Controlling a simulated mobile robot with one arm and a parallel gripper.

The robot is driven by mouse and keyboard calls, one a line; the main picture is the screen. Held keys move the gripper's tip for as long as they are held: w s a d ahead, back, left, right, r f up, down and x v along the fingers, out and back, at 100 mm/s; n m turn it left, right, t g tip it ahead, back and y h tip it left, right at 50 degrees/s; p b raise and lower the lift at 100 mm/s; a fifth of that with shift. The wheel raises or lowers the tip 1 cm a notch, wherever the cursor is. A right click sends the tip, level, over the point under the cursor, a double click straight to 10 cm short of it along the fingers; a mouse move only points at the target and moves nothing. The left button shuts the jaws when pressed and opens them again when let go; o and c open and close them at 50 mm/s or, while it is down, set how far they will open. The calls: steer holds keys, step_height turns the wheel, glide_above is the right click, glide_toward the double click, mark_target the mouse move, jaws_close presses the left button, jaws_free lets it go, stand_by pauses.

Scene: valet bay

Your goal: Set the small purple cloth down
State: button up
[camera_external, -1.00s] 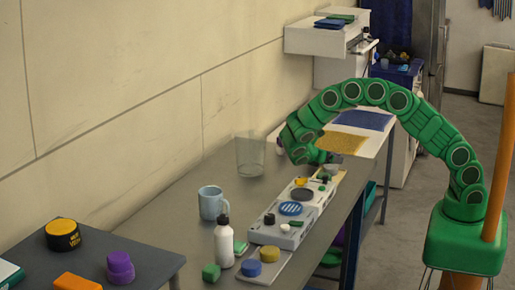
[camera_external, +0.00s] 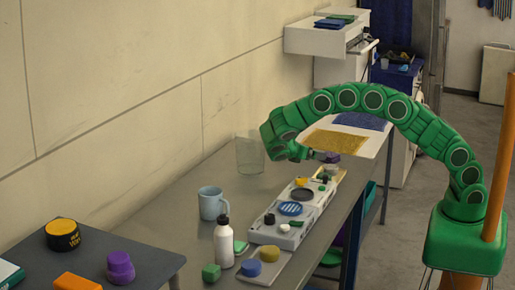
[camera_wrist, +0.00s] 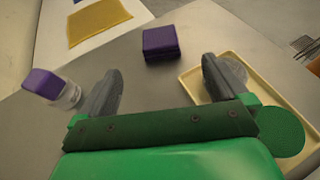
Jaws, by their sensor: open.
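The small purple cloth (camera_wrist: 161,43) is a folded stack lying on the grey table, just beyond the fingertips in the wrist view. It is clear of both fingers. My gripper (camera_wrist: 162,82) is open, its two grey fingers wide apart with nothing between them. In the outside view my gripper (camera_external: 310,156) is over the far part of the table. A small purple patch (camera_external: 332,157) shows right beside it there; I cannot tell for sure that it is the cloth.
A clear jar with a purple lid (camera_wrist: 42,84) is left of the left finger. A cream tray (camera_wrist: 190,83) with a round grey thing is under the right finger. A yellow cloth (camera_wrist: 98,20) lies on a white surface beyond. A clear glass (camera_external: 250,155) stands near the wall.

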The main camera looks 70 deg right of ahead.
steer(key=shift+a+r, duration=0.1)
steer(key=shift+a, duration=0.1)
steer(key=shift+s+r, duration=0.3)
steer(key=shift+r, duration=0.1)
steer(key=s+a+r+m+t+y, duration=0.1)
steer(key=s+a+r+m+y, duration=0.2)
steer(key=s, duration=1.2)
steer(key=s+a+r+m+t+y, duration=0.1)
steer(key=s+a+r+m+y, duration=0.3)
steer(key=s, duration=1)
steer(key=s+a+r+m+t+y, duration=0.1)
steer(key=s+a+r+m+y, duration=0.2)
steer(key=s, duration=1.2)
step_height(320, 180, up, 3)
steer(key=m+y, duration=0.2)
steer(key=m, duration=0.1)
steer(key=shift+s+a+r+t+y, duration=0.15)
steer(key=shift+s+t+y, duration=0.15)
